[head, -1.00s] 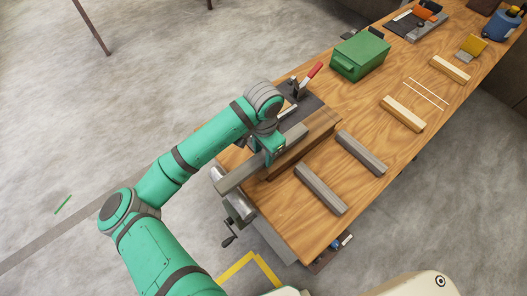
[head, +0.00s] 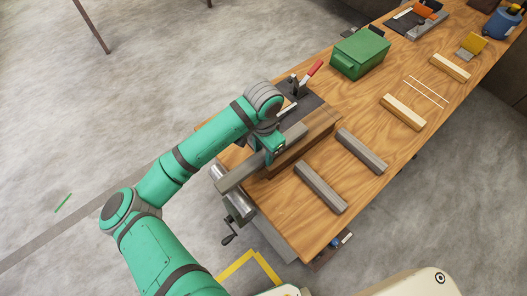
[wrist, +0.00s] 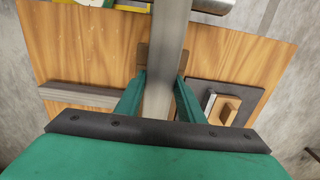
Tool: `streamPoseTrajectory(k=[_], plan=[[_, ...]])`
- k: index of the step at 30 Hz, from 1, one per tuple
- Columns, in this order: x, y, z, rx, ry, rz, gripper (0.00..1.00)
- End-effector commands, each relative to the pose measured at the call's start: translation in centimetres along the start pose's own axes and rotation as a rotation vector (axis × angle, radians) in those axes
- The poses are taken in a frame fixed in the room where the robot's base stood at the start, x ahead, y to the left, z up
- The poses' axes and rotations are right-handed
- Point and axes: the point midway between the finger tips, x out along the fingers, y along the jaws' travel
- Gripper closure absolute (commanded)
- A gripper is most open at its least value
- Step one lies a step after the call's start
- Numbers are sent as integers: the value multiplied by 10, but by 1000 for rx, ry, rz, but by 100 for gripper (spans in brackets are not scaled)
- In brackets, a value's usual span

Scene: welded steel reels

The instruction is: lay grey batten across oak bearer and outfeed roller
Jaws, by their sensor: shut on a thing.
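My gripper (head: 268,156) is shut on a grey batten (head: 236,178), and both green fingers clasp its sides in the wrist view (wrist: 160,78). The batten (wrist: 170,25) runs lengthwise over the bench end. Its near end is over the metal outfeed roller (head: 217,173), part of which shows at the top of the wrist view (wrist: 211,5). The brown oak bearer (head: 318,130) is below and beside the batten, roughly parallel; its end shows in the wrist view (wrist: 144,57). I cannot tell whether the batten touches bearer or roller; the arm hides part of both.
Two more grey battens (head: 320,188) (head: 362,151) lie on the wooden bench (head: 290,222). A red-handled clamp (head: 312,70) and green box (head: 360,54) stand behind. Pale wood blocks (head: 403,112) (head: 450,67) lie farther right. A crank (head: 229,238) hangs off the near edge.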

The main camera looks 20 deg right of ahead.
Motion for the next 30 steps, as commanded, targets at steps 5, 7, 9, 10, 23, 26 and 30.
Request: streamPoseTrajectory(k=[5, 7, 9, 10, 23, 26, 30], plan=[[2, 0, 0, 0, 0, 0, 94], [2, 0, 0, 0, 0, 0, 94], [3, 0, 0, 0, 0, 0, 94], [4, 0, 0, 0, 0, 0, 94], [8, 0, 0, -1, 0, 0, 94], [9, 0, 0, -1, 0, -1, 94], [10, 0, 0, -1, 0, -1, 94]])
